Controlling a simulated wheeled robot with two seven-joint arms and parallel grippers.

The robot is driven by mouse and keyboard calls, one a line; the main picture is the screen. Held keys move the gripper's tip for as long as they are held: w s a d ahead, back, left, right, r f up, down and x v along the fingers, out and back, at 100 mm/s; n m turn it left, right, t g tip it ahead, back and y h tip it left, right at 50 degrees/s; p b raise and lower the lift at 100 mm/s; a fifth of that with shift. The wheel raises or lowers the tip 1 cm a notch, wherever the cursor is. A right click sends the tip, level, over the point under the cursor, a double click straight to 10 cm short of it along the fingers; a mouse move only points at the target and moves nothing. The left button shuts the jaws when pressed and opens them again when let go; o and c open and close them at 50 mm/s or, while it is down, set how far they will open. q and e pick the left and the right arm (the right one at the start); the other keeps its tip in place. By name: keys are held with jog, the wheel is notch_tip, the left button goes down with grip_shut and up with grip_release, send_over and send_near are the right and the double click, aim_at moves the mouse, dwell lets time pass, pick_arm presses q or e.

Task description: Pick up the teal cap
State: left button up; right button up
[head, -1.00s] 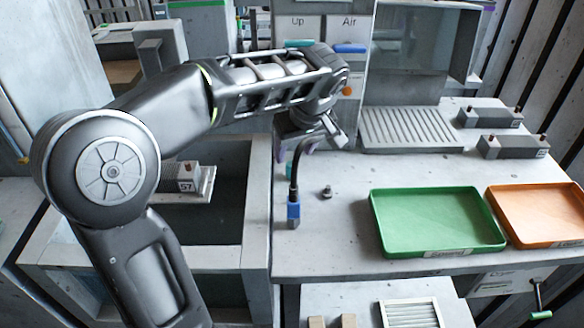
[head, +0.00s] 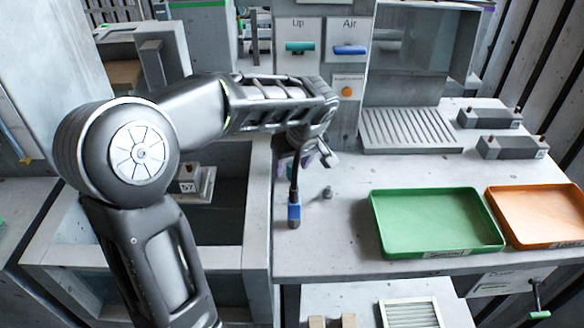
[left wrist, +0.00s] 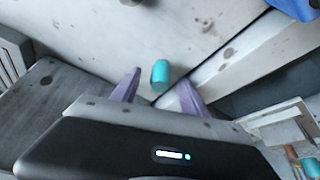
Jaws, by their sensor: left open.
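The teal cap (left wrist: 160,76) is a small teal cylinder on a pale surface close to a grey edge in the left wrist view. It shows between the two purple fingertips of my left gripper (left wrist: 160,84), which is open. Whether the fingers touch it cannot be told. In the head view my left gripper (head: 308,158) hangs fingers-down over the left part of the worktop, behind a black hose with a blue end (head: 294,210). I cannot make out the cap there. My right gripper is not in view.
A small grey knob (head: 328,192) stands right of the hose. A green tray (head: 437,249) and an orange tray (head: 545,240) lie to the right. A panel with a teal handle (head: 299,47) and a blue handle (head: 348,49) stands behind. A grey basin (head: 258,215) is at left.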

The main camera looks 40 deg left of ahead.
pick_arm(q)
jog(key=shift+c, duration=0.4)
grip_shut()
dwell(0.4)
